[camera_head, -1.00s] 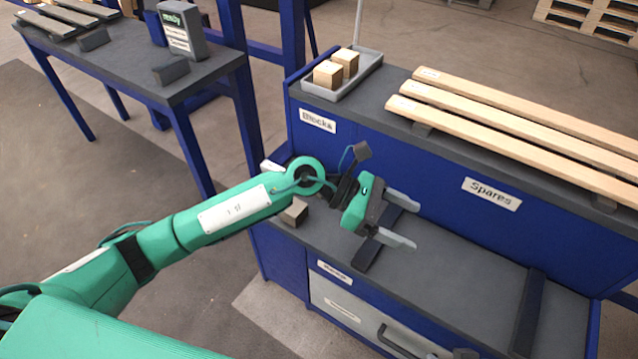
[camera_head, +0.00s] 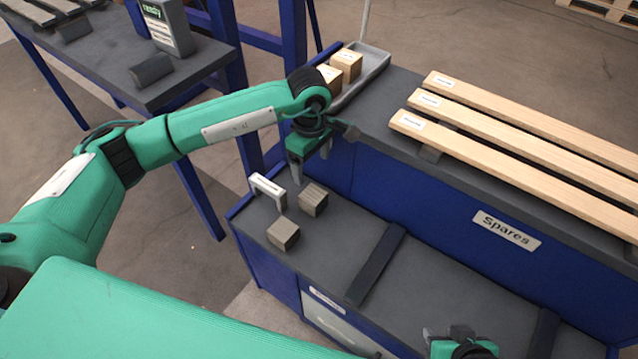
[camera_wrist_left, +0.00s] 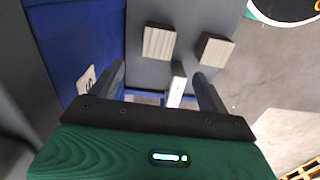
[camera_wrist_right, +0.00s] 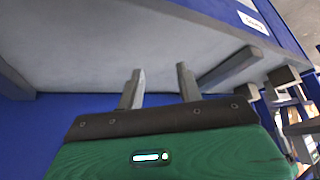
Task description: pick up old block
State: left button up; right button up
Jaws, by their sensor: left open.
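Two grey-brown blocks lie on the lower dark shelf near its left end. One block (camera_head: 313,199) is nearer the blue back wall and the other block (camera_head: 283,234) is nearer the front edge. The left wrist view also shows the back block (camera_wrist_left: 158,42) and the front block (camera_wrist_left: 215,50), both beyond my fingertips. My left gripper (camera_head: 311,167) is open and empty, fingers pointing down, above the shelf's left end and apart from both blocks. My right gripper (camera_head: 462,345) is at the bottom of the head view. Its fingers (camera_wrist_right: 160,70) stand apart and empty in the right wrist view.
A white-labelled upright holder (camera_head: 267,190) stands beside the blocks at the shelf's left edge. A dark bar (camera_head: 376,264) crosses the shelf. Above, a grey tray (camera_head: 372,65) holds light wooden blocks (camera_head: 346,64), partly hidden by my arm. Long boards (camera_head: 520,150) lie to the right.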

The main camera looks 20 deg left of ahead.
aim_at(313, 194)
pick_arm(q)
jog(key=f, duration=0.8)
jog(key=shift+w+f+b, duration=0.15)
jog(key=shift+w+b, duration=0.15)
jog(key=shift+b, duration=0.05)
pick_arm(e)
jog(key=shift+w+a+f+t+y, duration=0.15)
jog(key=shift+w+a+t+y, duration=0.15)
jog(key=shift+w+a+t, duration=0.4)
pick_arm(q)
notch_tip(313, 194, down, 5)
jog(key=shift+s+f, duration=0.1)
jog(key=shift+s, duration=0.05)
pick_arm(e)
jog(key=shift+w+a, duration=0.45)
jog(key=shift+a, duration=0.05)
pick_arm(q)
jog(key=shift+f, duration=0.1)
pick_arm(e)
jog(key=shift+s+a+f+y, duration=0.15)
jog(key=shift+a+f+y, duration=0.1)
jog(key=shift+y, duration=0.05)
pick_arm(q)
jog(key=c, duration=1.1)
pick_arm(e)
jog(key=shift+d, duration=0.2)
jog(key=shift+r, duration=0.15)
